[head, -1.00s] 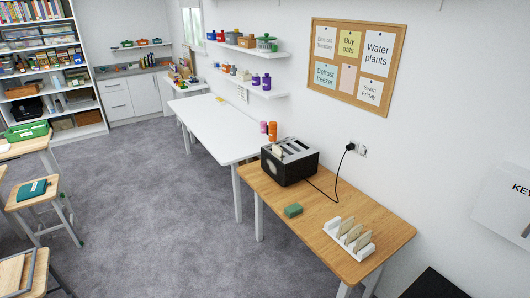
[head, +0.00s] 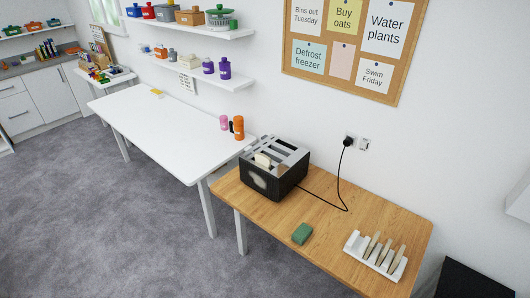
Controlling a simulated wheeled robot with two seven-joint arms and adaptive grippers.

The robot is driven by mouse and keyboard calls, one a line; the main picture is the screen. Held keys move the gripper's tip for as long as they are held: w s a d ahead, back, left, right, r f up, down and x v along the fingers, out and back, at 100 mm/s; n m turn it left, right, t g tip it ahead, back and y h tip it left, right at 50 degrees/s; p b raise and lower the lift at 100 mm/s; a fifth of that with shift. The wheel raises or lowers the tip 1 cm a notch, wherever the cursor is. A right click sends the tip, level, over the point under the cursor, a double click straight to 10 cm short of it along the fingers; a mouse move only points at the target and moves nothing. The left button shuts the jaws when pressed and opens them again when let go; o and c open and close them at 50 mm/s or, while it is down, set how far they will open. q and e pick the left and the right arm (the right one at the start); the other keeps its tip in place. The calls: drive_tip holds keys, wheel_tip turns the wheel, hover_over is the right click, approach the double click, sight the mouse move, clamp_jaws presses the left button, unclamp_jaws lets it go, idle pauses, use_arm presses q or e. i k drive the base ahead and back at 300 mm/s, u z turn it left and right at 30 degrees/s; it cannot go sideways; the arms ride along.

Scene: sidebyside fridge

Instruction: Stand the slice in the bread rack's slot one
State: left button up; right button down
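The white bread rack (head: 361,252) stands near the right front end of the wooden table. Several tan slices stand upright in it, and its left end shows bare white. A black and silver toaster (head: 273,178) stands at the table's left back. A pale slice (head: 263,159) pokes up from a toaster slot, and a browner piece (head: 283,168) shows in another slot beside it. I cannot read any slot numbers. Neither of my grippers is in view.
A green block (head: 302,233) lies on the wooden table (head: 335,215) between toaster and rack. A black cord (head: 326,207) runs from the toaster to the wall socket. A long white table (head: 170,130) adjoins at the left, with an orange mug (head: 238,127). Grey floor in front is clear.

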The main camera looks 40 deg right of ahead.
sight(357, 246)
drive_tip(key=z, duration=0.55)
drive_tip(key=i, duration=1.05)
drive_tip(key=z, duration=0.9)
